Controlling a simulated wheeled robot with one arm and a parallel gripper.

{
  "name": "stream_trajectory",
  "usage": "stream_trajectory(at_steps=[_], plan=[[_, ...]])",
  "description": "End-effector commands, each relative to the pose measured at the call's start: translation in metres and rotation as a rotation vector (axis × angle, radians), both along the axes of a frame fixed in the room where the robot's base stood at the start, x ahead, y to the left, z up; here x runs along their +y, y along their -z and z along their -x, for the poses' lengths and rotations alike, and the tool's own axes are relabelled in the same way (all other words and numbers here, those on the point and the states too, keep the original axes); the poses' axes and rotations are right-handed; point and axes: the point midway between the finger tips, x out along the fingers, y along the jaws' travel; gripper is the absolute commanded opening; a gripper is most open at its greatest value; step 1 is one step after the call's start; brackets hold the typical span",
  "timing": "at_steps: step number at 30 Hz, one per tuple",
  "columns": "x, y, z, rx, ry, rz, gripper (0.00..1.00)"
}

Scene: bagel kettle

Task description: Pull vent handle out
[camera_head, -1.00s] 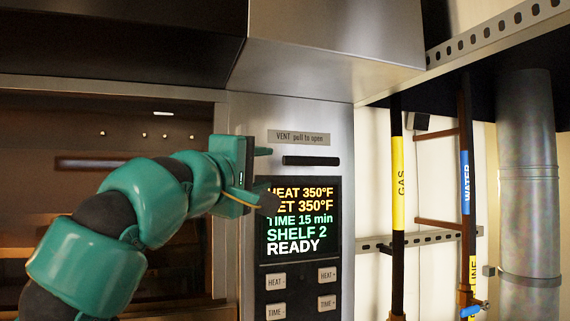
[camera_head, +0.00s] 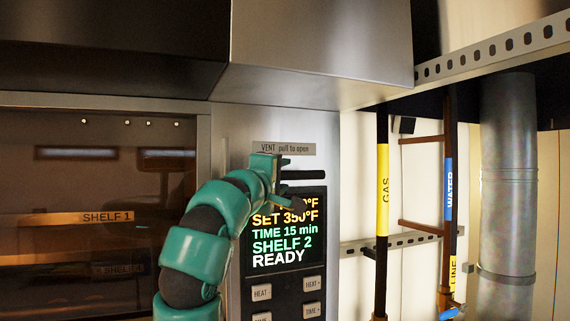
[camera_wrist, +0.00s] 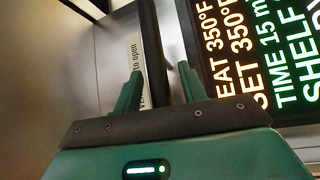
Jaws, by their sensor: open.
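The vent handle is a short black horizontal bar (camera_head: 305,175) on the steel oven panel, under the label "VENT pull to open" (camera_head: 284,149). My gripper (camera_head: 281,178) is at the handle's left end, one finger above its line and one below. In the wrist view the handle (camera_wrist: 151,55) runs between the two green fingers of my gripper (camera_wrist: 161,78). The fingers are apart, with a gap on each side of the bar. Whether the fingertips reach past the bar is hard to tell. My gripper and wrist hide the handle's left part in the head view.
A lit display (camera_head: 284,240) reading SHELF 2 READY sits just below the handle, with buttons (camera_head: 312,284) under it. A steel hood (camera_head: 318,50) juts out above. Gas (camera_head: 383,180) and water (camera_head: 449,185) pipes stand to the right. A glass oven door (camera_head: 90,180) is at left.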

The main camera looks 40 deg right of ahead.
Motion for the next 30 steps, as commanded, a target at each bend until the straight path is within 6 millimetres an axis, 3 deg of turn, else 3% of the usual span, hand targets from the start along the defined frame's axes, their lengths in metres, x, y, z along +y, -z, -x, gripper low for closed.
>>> stream_trajectory(at_steps=[6, 15, 16, 22, 27, 30], plan=[[-0.015, -0.003, -0.009, 0.001, 0.001, -0.001, 0.41], [-0.017, -0.003, -0.01, -0.001, -0.001, 0.0, 0.41], [-0.017, -0.003, -0.01, -0.001, -0.001, 0.0, 0.4], [-0.017, -0.003, -0.01, -0.001, 0.0, 0.0, 0.0], [-0.017, -0.003, -0.009, -0.003, -0.001, 0.001, 0.0], [-0.013, -0.001, 0.003, -0.008, -0.001, 0.002, 0.0]])
